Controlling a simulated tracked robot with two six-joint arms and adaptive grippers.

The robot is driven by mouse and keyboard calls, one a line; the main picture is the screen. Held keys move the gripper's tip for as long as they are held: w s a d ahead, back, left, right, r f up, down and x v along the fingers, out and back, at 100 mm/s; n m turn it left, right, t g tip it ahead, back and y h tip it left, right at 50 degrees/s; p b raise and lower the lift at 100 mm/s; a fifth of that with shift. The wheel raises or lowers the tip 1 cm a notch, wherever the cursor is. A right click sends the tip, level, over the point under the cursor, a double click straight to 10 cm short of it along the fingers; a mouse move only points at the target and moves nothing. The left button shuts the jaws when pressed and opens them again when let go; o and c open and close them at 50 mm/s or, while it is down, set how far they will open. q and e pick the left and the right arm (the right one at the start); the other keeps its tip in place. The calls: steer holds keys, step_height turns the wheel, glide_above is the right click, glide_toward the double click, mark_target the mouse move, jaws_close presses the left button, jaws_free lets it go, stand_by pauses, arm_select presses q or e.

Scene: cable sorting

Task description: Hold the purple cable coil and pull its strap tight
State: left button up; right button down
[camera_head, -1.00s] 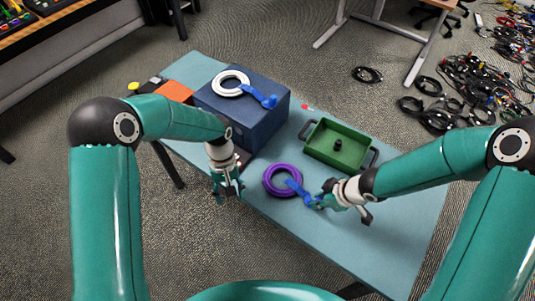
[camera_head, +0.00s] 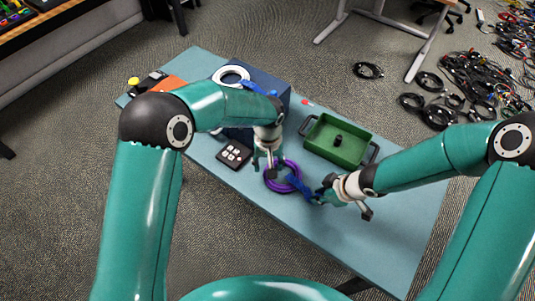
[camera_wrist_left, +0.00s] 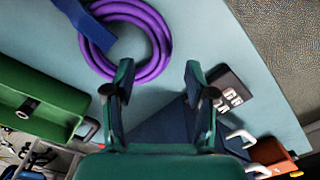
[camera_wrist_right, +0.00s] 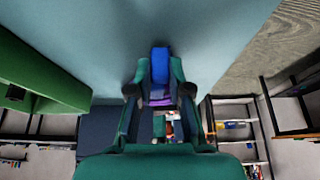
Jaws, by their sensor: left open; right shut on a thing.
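The purple cable coil (camera_head: 284,190) lies on the blue-green table, with the blue strap (camera_head: 302,187) running from its right side; both also show in the left wrist view as the coil (camera_wrist_left: 158,40) and strap (camera_wrist_left: 88,24). My right gripper (camera_head: 325,190) is shut on the strap's free end; the strap (camera_wrist_right: 159,65) shows between its fingers in the right wrist view. My left gripper (camera_head: 268,165) is open over the coil's upper left side and hides part of it. In the left wrist view its fingers (camera_wrist_left: 158,85) are apart with nothing between them.
A green tray (camera_head: 310,152) with handles stands behind the coil. A dark blue box (camera_head: 285,98) carries a white coil (camera_head: 232,72). A black switch panel (camera_head: 234,153) lies left of the coil. The table's right front (camera_head: 400,240) is clear.

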arm_select(q)
steer(key=shift+f, duration=2.55)
jaws_close()
arm_select(e)
steer(key=shift+d, duration=0.1)
steer(key=shift+s+d, duration=1.15)
steer(key=shift+d, duration=0.15)
steer(key=c, duration=1)
jaws_free()
steer(key=shift+c, duration=0.2)
